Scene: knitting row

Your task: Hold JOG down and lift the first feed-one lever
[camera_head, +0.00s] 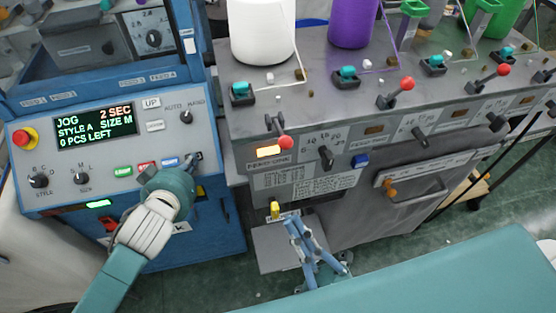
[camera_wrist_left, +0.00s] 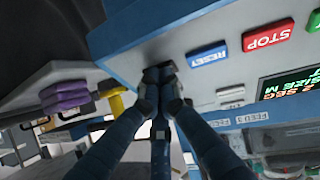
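My left gripper (camera_head: 194,166) is at the lower right of the blue control panel (camera_head: 100,180). In the left wrist view its fingertips (camera_wrist_left: 158,76) are together at a dark spot beside the blue RESET button (camera_wrist_left: 208,54). They cover what is there, so the JOG button itself is hidden. The display (camera_head: 95,125) reads JOG, 2 SEC, 0 PCS LEFT.
A yellow part (camera_head: 275,209) sits just above my right gripper. A red emergency knob (camera_head: 25,138) is at the panel's left. A drawer with a handle (camera_head: 418,190) is on the right.

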